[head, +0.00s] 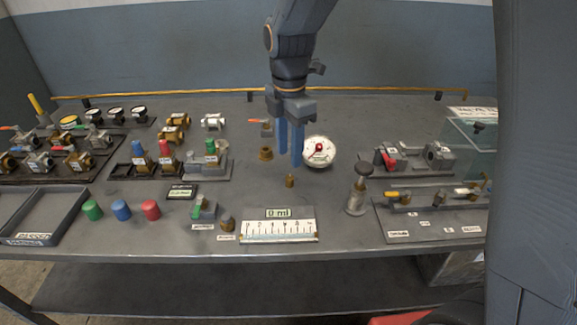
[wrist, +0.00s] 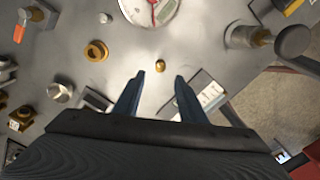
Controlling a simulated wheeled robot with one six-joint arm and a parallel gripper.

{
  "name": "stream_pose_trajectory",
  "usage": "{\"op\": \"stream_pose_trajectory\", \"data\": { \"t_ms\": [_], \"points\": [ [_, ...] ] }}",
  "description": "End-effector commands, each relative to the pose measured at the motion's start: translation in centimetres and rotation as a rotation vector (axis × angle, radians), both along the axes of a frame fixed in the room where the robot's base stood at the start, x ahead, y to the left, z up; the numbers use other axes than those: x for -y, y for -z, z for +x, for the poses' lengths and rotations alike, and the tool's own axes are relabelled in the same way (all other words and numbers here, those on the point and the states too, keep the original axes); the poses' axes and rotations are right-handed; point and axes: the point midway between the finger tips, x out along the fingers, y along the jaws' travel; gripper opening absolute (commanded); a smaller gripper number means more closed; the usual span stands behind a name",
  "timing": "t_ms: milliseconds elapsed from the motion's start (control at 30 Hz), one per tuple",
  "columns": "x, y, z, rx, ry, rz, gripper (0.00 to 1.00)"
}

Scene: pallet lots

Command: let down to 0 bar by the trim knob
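A round white gauge (head: 319,151) with a red centre and needle faces up beside my gripper; its lower part shows in the wrist view (wrist: 152,10). I cannot read its value. A metal cylinder (head: 355,197) with a dark round knob (head: 363,170) on top stands to the right; the knob also shows in the wrist view (wrist: 293,41). I cannot tell whether this is the trim knob. My gripper (head: 290,160) points down above the bench, its blue fingers apart and empty; they show in the wrist view (wrist: 160,78). A small brass piece (head: 290,181) lies just beyond the fingertips.
A brass fitting (head: 266,153) stands left of the fingers. A white scale plate (head: 279,230) with a "0 ml" display lies at the front. A valve board (head: 425,223) is at the right, a clear tank (head: 470,140) behind it. Valve racks and coloured caps fill the left.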

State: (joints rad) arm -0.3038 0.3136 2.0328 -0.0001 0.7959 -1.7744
Motion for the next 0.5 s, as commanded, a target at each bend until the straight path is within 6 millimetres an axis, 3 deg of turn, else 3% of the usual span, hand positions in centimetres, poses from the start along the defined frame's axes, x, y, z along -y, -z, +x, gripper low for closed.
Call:
{"op": "stream_pose_trajectory", "data": {
  "t_ms": [500],
  "points": [
    [0.0,6.7,-0.1,-0.002,-0.002,-0.001,0.37]
  ]
}}
